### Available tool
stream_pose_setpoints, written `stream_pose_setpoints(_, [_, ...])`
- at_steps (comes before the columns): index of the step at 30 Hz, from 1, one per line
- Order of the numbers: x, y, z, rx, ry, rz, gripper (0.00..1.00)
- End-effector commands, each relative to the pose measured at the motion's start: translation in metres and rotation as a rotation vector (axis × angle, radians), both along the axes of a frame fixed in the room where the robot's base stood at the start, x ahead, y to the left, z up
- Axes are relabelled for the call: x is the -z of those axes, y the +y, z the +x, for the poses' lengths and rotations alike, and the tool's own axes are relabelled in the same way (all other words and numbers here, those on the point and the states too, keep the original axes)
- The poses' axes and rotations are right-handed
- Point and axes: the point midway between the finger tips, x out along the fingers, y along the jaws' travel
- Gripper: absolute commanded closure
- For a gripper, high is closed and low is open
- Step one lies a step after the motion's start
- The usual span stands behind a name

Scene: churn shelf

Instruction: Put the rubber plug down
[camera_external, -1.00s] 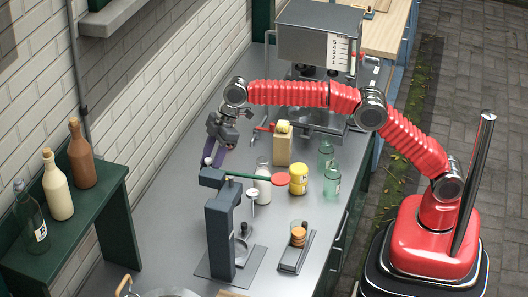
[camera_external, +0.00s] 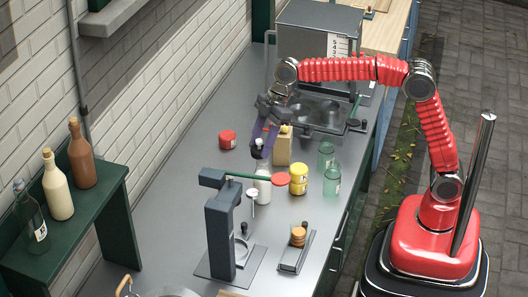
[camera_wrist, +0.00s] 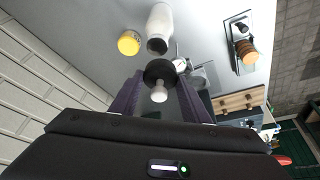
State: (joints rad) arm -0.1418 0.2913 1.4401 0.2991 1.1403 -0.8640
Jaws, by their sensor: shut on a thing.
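My gripper (camera_wrist: 160,98) is shut on the rubber plug (camera_wrist: 158,70), a black round piece with a pale knob, between its purple fingers. In the external view my gripper (camera_external: 262,148) is above the counter, just behind and above a white milk bottle (camera_external: 262,184); the plug is too small to make out clearly there. In the wrist view the plug appears close to the open dark mouth of the bottle (camera_wrist: 160,22). I cannot tell whether they touch.
A red tin (camera_external: 227,139) is at the left. The counter's left side is mostly clear.

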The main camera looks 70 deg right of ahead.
Motion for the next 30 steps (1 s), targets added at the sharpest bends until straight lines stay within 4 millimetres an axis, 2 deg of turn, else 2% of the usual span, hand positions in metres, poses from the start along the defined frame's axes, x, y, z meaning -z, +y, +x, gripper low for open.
stream_pose_setpoints(11, [0.024, -0.023, -0.080, -0.150, 0.001, 0.001, 0.80])
stream_pose_setpoints(21, [0.067, -0.031, -0.155, -0.348, 0.001, 0.001, 0.80])
stream_pose_setpoints(25, [0.085, -0.030, -0.179, -0.432, 0.002, 0.001, 0.80])
stream_pose_setpoints(30, [0.105, -0.028, -0.197, -0.529, 0.000, 0.001, 0.80])
